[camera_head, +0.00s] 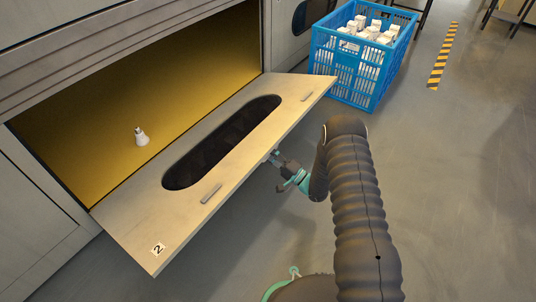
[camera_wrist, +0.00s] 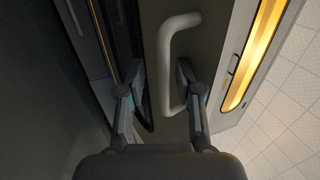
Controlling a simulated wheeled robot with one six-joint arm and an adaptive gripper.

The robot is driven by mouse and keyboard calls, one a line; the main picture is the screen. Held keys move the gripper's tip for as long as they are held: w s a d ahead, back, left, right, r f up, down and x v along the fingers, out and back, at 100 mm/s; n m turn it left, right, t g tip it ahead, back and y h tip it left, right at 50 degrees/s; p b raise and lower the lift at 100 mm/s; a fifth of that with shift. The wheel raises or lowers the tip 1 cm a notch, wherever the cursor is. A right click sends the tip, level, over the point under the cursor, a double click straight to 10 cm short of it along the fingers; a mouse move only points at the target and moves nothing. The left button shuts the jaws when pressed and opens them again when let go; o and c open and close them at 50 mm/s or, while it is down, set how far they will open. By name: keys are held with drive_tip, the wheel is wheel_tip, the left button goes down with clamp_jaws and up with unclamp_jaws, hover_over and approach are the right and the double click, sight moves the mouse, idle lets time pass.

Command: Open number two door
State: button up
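The number two door (camera_head: 150,225) is swung down from its bottom edge and sticks out, sloping, from the open compartment. It has a dark oval window (camera_head: 220,145) and a "2" label (camera_head: 158,249) near its left corner. My gripper (camera_head: 278,162) is at the door's outer edge, partly hidden by it. In the wrist view, a pale C-shaped handle (camera_wrist: 165,65) lies between the two fingers of my gripper (camera_wrist: 158,75). The right finger is close to the handle bar, and a gap shows at the left finger. Contact cannot be told.
A blue crate (camera_head: 345,75) with several white boxes is on the floor beyond the door's right corner. Floor with a yellow-black strip (camera_head: 443,55) lies open at right.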

drive_tip(key=v, duration=1.2)
idle(0.3)
